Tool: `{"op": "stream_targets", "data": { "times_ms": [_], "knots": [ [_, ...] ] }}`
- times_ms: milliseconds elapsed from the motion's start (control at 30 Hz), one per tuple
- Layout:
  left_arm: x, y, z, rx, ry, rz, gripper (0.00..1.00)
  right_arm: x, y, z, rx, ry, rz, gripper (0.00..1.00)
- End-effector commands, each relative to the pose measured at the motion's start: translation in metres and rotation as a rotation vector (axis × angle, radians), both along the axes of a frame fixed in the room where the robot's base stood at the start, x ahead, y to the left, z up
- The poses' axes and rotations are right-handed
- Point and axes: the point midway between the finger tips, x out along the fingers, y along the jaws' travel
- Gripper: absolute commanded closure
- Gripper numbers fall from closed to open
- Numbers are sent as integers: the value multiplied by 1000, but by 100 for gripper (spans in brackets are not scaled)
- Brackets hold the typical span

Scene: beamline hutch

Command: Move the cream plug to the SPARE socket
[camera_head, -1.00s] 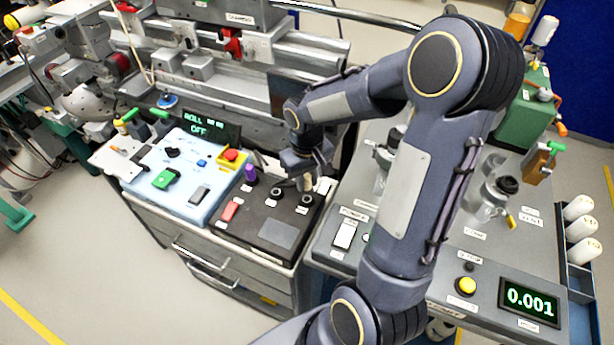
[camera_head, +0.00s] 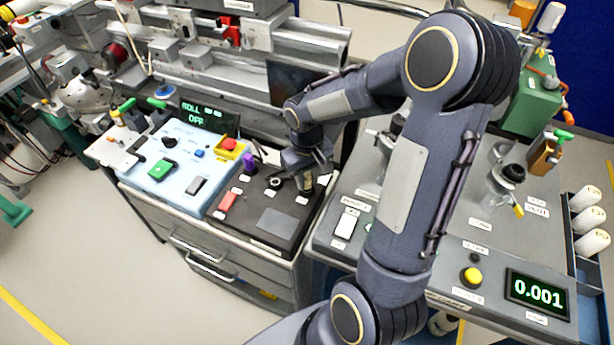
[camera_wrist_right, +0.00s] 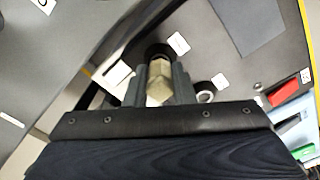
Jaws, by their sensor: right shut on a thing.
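The cream plug (camera_wrist_right: 158,82) is between the two fingers of my right gripper (camera_wrist_right: 158,88), which is shut on it. In the head view my right gripper (camera_head: 307,183) points down at the right part of the black socket panel (camera_head: 275,222), with a bit of the cream plug (camera_head: 308,182) showing. In the wrist view a dark ring (camera_wrist_right: 158,50) shows just past the plug; whether the plug is inside it or above it I cannot tell. An empty socket (camera_head: 275,182) lies to the left; it also shows in the wrist view (camera_wrist_right: 205,96). Socket labels are too small to read. My left gripper is not in view.
A purple plug (camera_head: 249,162) stands at the panel's back left, and a red switch (camera_head: 228,201) lies in front of it. The pale blue control box (camera_head: 190,180) is on the left. A grey console (camera_head: 440,272) stands on the right.

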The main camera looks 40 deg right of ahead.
Motion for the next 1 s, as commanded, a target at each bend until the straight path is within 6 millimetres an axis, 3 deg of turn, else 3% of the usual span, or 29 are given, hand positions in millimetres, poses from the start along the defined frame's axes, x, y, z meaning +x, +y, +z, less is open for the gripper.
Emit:
{"op": "stream_targets", "data": {
  "times_ms": [967, 1000],
  "knots": [
    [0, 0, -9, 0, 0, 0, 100, 0, 0, -11, 0, -1, 0, 100],
    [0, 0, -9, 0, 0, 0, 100, 0, 0, -11, 0, -1, 0, 76]
  ]
}}
